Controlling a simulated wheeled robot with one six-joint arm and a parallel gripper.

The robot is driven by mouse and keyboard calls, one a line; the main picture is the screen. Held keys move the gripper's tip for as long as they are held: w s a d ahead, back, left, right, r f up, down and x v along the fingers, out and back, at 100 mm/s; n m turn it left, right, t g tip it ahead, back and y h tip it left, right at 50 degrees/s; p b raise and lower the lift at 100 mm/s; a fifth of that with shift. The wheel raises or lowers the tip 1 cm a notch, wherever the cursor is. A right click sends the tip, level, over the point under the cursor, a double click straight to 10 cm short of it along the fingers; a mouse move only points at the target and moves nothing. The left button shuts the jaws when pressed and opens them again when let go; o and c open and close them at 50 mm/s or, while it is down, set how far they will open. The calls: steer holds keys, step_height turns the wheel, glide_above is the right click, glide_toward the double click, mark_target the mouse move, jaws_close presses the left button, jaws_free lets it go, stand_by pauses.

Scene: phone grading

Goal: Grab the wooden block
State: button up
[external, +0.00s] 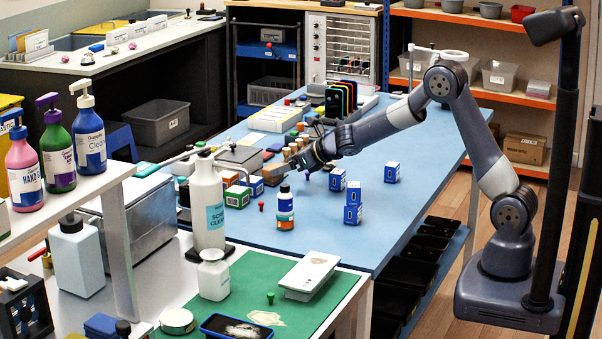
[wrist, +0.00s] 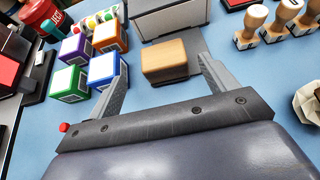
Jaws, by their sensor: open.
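The wooden block (wrist: 166,60) is a light brown, rounded box in the wrist view. My gripper (wrist: 164,78) is open, with one finger to the left of the block and one to the right. The block shows between and a little beyond the fingertips, with a gap on each side. In the external view my gripper (external: 276,176) is low over the blue table, and the block is hard to make out there.
Small colored boxes (wrist: 90,60) stand close by the left finger. Wooden-handled stamps (wrist: 268,22) stand at the upper right. A grey box (wrist: 165,15) is just behind the block. A crumpled pale object (wrist: 308,102) lies at right. Blue boxes (external: 352,200) and a bottle (external: 285,208) stand on the table.

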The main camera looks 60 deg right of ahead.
mark_target(273, 166)
steer(key=shift+d+r+p+x, duration=0.15)
steer(key=shift+p+x, duration=0.45)
steer(key=shift+x, duration=0.5)
steer(key=shift+d+r+p+x, duration=0.15)
steer(key=shift+p+x, duration=0.4)
steer(key=shift+x, duration=0.55)
steer(key=shift+w+f, duration=0.3)
steer(key=shift+w, duration=0.3)
steer(key=c, duration=1.1)
